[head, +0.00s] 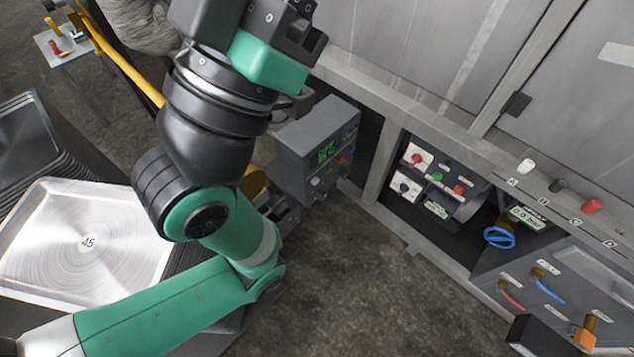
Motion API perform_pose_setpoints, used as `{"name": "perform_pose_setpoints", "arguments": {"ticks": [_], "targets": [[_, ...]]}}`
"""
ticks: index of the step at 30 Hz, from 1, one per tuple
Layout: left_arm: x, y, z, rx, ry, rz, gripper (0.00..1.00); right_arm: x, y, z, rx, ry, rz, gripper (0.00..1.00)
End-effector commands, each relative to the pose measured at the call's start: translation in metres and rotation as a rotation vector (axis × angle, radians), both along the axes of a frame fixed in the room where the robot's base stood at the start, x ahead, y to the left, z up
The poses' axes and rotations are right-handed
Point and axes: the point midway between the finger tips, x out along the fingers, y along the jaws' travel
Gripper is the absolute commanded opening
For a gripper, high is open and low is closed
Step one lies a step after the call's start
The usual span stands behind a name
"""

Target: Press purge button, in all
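Buttons sit in a recessed panel of the grey cabinet: a red knob (416,160) on a white plate, a green button (437,177) and a red button (459,189). Their labels are too small to read, so I cannot tell which one is purge. A grey control box (305,147) with a green display and small buttons stands left of the panel. My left arm crosses the view from bottom left to the top. My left gripper (290,103) is mostly hidden by its wrist, above the control box and apart from the panel buttons. My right gripper is not in view.
A metal pan marked 45 (120,255) lies at left on a dark stack. White, dark and red plugs stand on the ledge labelled A to D. A blue coil (499,238) lies near a pressure display (526,215). A small table (68,48) stands far left. The floor (345,290) is clear.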

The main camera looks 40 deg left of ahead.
Motion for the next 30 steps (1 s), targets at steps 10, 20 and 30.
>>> {"name": "perform_pose_setpoints", "arguments": {"ticks": [10, 20, 30], "targets": [[0.0, 0.0, -0.0006, 0.0, 0.0, 0.0, 0.0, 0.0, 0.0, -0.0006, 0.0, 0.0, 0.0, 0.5], [-0.0001, 0.0, -0.0005, 0.0, 0.0, 0.0, 0.0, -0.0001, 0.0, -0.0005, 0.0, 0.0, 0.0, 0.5], [0.0, 0.0, -0.0004, 0.0, 0.0, 0.0, 0.0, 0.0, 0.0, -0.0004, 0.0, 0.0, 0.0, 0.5]]}}
